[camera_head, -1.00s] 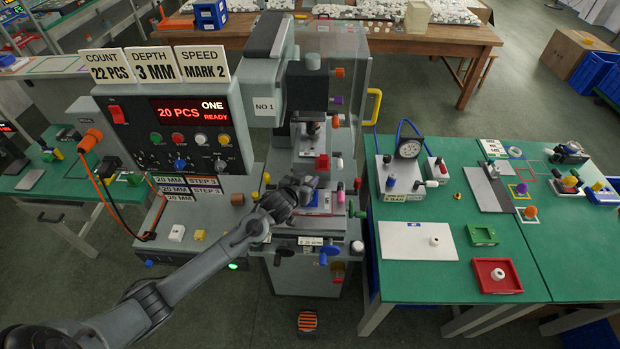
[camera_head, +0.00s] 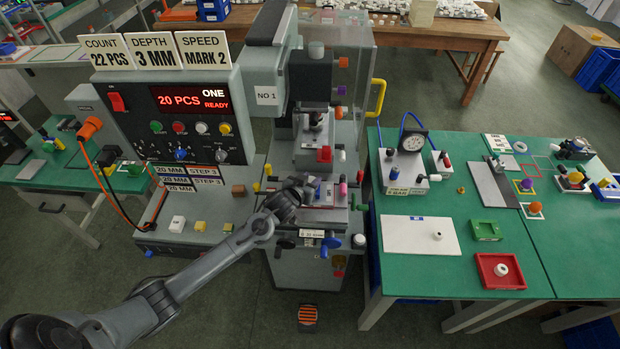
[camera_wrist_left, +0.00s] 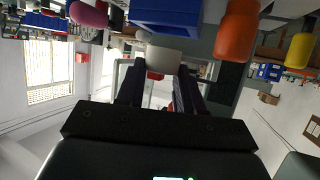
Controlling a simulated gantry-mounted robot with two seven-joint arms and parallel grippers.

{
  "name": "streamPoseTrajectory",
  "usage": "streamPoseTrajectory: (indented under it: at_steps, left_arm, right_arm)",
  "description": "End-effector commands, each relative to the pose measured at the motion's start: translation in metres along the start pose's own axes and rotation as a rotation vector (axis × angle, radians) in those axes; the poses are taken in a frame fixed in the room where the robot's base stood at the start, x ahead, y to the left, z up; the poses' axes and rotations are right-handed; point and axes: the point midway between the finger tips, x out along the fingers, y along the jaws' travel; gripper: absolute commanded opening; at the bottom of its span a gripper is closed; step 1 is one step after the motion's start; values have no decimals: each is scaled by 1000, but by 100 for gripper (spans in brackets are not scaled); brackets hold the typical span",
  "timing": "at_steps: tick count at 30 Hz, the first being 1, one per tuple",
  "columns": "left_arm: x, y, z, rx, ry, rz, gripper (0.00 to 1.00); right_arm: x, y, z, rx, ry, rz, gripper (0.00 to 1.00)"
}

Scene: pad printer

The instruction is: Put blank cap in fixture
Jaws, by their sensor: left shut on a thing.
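My left gripper (camera_head: 306,187) reaches in over the front of the pad printer, close to the fixture area (camera_head: 325,195) under the print head. In the left wrist view its fingers (camera_wrist_left: 160,88) are shut on a whitish cap (camera_wrist_left: 164,60), with a red part showing just below it. A blue block (camera_wrist_left: 166,16) lies right beyond the cap in that view; whether they touch I cannot tell. In the head view the held cap is hidden by the gripper. My right gripper is not in view.
Coloured knobs crowd the fixture, including a pink one (camera_head: 343,189) and a blue one (camera_head: 331,243). A clear guard stands behind.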

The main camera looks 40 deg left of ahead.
Motion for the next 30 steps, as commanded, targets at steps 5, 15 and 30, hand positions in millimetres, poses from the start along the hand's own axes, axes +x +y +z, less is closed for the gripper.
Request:
streamPoseTrajectory:
  at_steps: [5,15,30]
  left_arm:
    - [3,0,7,0,0,0,0]
    - [3,0,8,0,0,0,0]
    - [7,0,16,0,-1,0,0]
  right_arm:
    - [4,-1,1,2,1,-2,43]
    - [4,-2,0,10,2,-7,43]
    - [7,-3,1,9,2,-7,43]
